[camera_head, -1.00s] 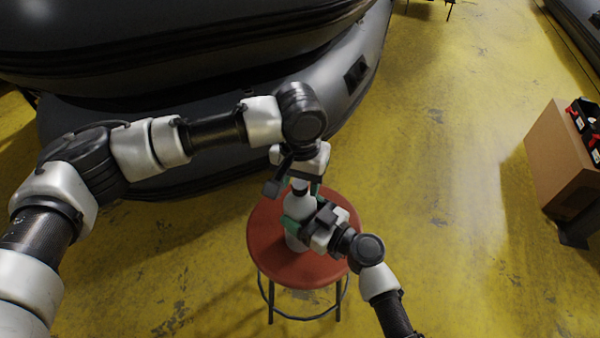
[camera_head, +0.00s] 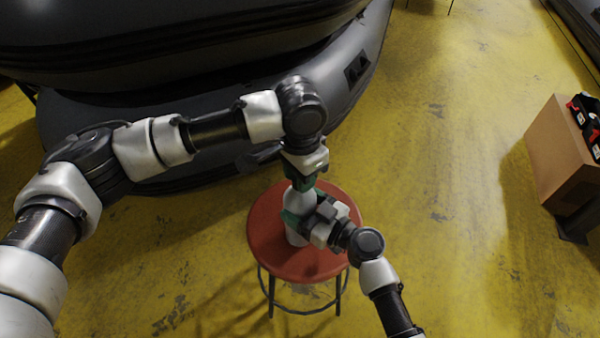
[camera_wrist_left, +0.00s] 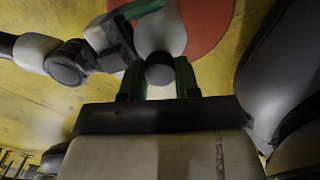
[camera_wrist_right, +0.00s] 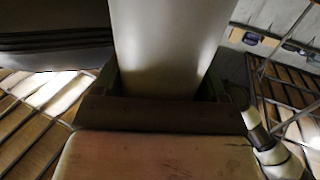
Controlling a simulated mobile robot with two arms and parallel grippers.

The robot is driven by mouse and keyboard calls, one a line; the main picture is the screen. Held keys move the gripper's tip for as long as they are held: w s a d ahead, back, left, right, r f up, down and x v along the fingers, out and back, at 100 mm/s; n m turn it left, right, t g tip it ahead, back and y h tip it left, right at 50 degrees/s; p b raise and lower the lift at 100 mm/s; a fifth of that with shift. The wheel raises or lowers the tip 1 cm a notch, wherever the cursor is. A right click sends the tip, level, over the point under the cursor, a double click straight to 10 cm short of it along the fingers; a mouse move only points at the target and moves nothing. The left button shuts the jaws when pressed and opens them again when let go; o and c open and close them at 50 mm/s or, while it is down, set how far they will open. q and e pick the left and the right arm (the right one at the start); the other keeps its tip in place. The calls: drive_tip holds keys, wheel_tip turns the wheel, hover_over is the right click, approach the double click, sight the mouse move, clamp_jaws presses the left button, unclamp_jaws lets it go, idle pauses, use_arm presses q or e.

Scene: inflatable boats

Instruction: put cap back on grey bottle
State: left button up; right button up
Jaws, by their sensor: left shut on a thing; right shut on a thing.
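The grey bottle (camera_head: 297,203) stands upright on the red stool (camera_head: 262,235). It fills the upper middle of the right wrist view (camera_wrist_right: 165,45). My right gripper (camera_head: 303,208) is shut around the bottle's body from the right. My left gripper (camera_head: 303,184) points down over the bottle's top. In the left wrist view its green fingers (camera_wrist_left: 160,82) are shut on a dark round cap (camera_wrist_left: 160,69), in line with the bottle's top (camera_wrist_left: 160,33). I cannot tell whether the cap touches the neck or sits on it; the fingers hide the joint in the head view.
Dark grey inflatable boats (camera_head: 250,110) are stacked behind the stool. A cardboard box (camera_head: 560,155) with black and red items (camera_head: 583,118) stands at the right. The yellow floor (camera_head: 455,220) between stool and box is clear.

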use_arm(q)
drive_tip(key=m, duration=0.4)
drive_tip(key=shift+m, duration=0.3)
drive_tip(key=o, duration=1)
drive_tip(key=shift+r, duration=2.25)
drive_tip(key=shift+c, duration=0.3)
drive_tip(key=n, duration=0.1)
drive_tip(key=r+n, duration=0.1)
drive_tip(key=n, duration=0.1)
drive_tip(key=shift+r, duration=0.3)
drive_tip(key=r+n, duration=0.1)
drive_tip(key=n, duration=0.1)
drive_tip(key=r+n, duration=0.1)
drive_tip(key=n, duration=0.1)
